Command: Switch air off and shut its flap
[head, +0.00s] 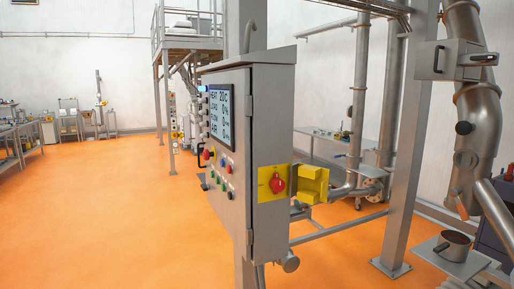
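A red rotary switch (277,183) sits on a yellow plate (264,190) on the side of a grey control cabinet (262,130). A boxy yellow flap (311,184) stands swung out to the right of the plate, leaving the switch uncovered. No air label is readable at the switch. The cabinet's display (220,116) lists heat, load, flow and air, with air appearing to read 0. Neither of my grippers is in view.
Coloured buttons (218,176) sit below the display. A grey post (404,150) and large pipes (472,110) stand to the right. A small plate with a dark cup (453,245) is at lower right. The orange floor (110,220) at left is clear.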

